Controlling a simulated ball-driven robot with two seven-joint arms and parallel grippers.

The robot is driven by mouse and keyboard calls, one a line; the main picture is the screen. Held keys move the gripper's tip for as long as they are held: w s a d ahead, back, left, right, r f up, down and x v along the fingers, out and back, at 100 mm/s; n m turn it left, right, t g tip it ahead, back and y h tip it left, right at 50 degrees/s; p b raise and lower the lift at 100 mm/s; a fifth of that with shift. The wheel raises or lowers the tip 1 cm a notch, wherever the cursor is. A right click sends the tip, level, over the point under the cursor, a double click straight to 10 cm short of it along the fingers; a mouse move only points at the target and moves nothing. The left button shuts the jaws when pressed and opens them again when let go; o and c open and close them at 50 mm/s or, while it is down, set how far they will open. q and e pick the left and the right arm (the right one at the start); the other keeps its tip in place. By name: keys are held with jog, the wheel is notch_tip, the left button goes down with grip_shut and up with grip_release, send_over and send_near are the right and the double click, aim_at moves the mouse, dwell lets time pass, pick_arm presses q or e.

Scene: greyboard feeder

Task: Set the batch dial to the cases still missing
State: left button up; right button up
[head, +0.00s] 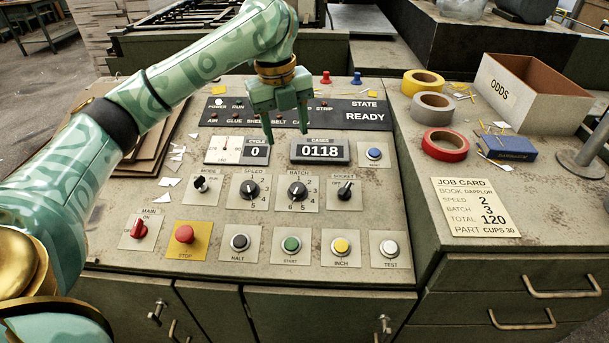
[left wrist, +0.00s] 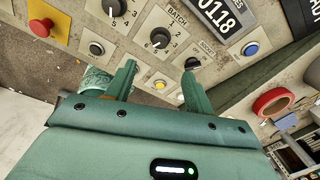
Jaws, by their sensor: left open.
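The batch dial (head: 297,190) is a black knob on a numbered plate in the middle of the panel. It also shows in the left wrist view (left wrist: 160,38), near the top centre. I cannot read its setting surely. The cases counter (head: 320,151) reads 0118. The job card (head: 475,207) on the right-hand top reads speed 2, batch 3, total 120. My left gripper (head: 287,137) is open and empty, above the panel between the cycle and cases displays in the head view; its fingers also show in the left wrist view (left wrist: 158,72). My right gripper is out of view.
The speed dial (head: 250,190) and socket switch (head: 345,190) flank the batch dial. A red stop button (head: 184,234) and several push buttons line the front. The state display (head: 366,116) reads READY. Tape rolls (head: 432,107) and an ODDS box (head: 541,95) stand right.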

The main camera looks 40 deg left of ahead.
pick_arm(q)
notch_tip(320, 180, down, 3)
jog(key=b, duration=0.5)
send_over(296, 185)
jog(key=f, duration=0.5)
jog(key=shift+s+a, duration=0.15)
jog(key=shift+s, duration=0.1)
notch_tip(296, 185, down, 4)
jog(key=shift+w+r+b, duration=0.1)
jog(key=shift+w+b, duration=0.05)
jog(key=shift+b, duration=1.05)
jog(key=f+b, duration=0.2)
jog(key=shift+w+d+f, duration=0.1)
jog(key=shift+d+f, duration=0.1)
jog(key=shift+f, duration=0.1)
jog(key=shift+f+b, duration=0.35)
jog(key=shift+f, duration=0.1)
jog(key=shift+r, duration=0.1)
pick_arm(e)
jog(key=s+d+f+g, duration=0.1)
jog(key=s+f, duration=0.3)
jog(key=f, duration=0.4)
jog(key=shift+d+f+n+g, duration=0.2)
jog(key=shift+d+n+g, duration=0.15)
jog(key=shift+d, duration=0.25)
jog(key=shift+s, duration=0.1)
pick_arm(q)
jog(key=c, duration=1)
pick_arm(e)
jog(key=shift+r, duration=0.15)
